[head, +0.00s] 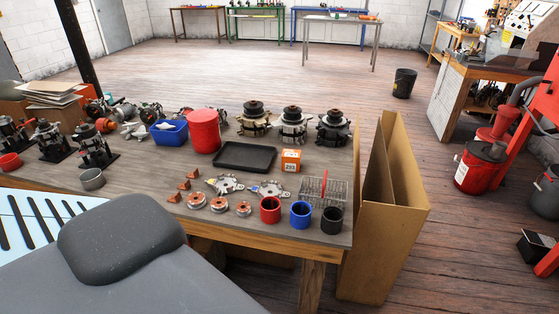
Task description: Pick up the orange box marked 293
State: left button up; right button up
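The small orange box (291,155) marked 293 stands upright on the wooden workbench (135,181), with a white label on its front. It is just right of a black tray (245,156), with a small gap between them. Behind it stand several alternator parts, the middle one (293,125) almost straight behind. Nothing covers the front of the box. Neither of my grippers is in view.
In front of the box are metal plates (268,189), a wire basket (325,189) and red (270,209), blue (300,214) and black (332,219) cups. A red canister (204,131) and blue bin (169,132) stand left. Tall cardboard (386,215) stands at the bench's right end.

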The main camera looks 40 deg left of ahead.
aim_at(290, 159)
jog(key=k+j, duration=0.15)
jog(key=j, duration=0.25)
jog(key=k+j, duration=0.15)
jog(key=j, duration=0.25)
jog(key=k+j, duration=0.15)
jog(key=j, duration=0.25)
jog(key=k+j, duration=0.15)
jog(key=j, duration=0.25)
